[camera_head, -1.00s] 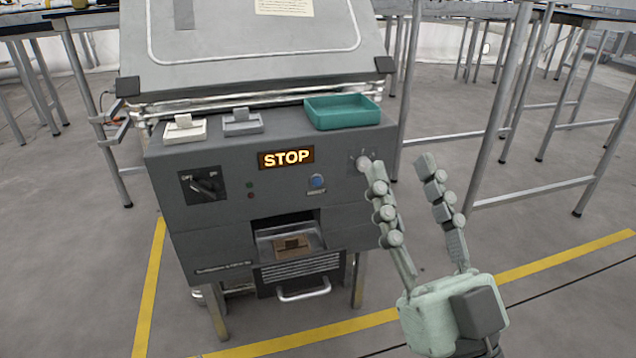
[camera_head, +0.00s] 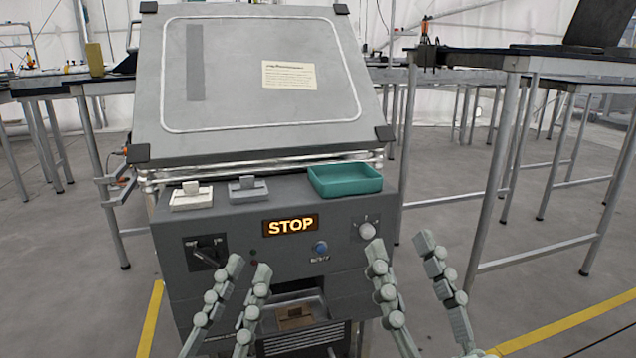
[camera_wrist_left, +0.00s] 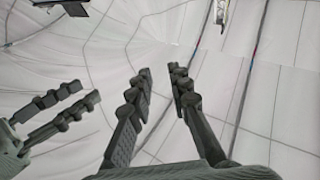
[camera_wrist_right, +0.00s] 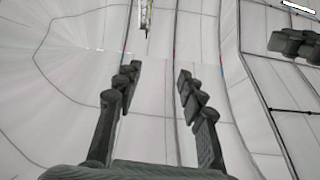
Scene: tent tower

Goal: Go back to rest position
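My left gripper (camera_head: 246,267) is raised in front of the grey machine (camera_head: 222,226), fingers pointing up and apart, with nothing between them. It also shows open in the left wrist view (camera_wrist_left: 160,85). My right gripper (camera_head: 400,247) is further right, open and empty, its fingers in front of the machine's right side. It also shows open in the right wrist view (camera_wrist_right: 158,78). Neither gripper visibly holds anything. Both wrist views look up toward the white tent wall. The other gripper shows at the left edge of the left wrist view.
The machine carries a white block (camera_head: 191,199), a grey block (camera_head: 247,193) and a teal tray (camera_head: 345,183). Its sign (camera_head: 290,225) reads STOP. A brown piece (camera_head: 294,318) lies in its slot. Tables (camera_head: 470,64) stand behind and to the right.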

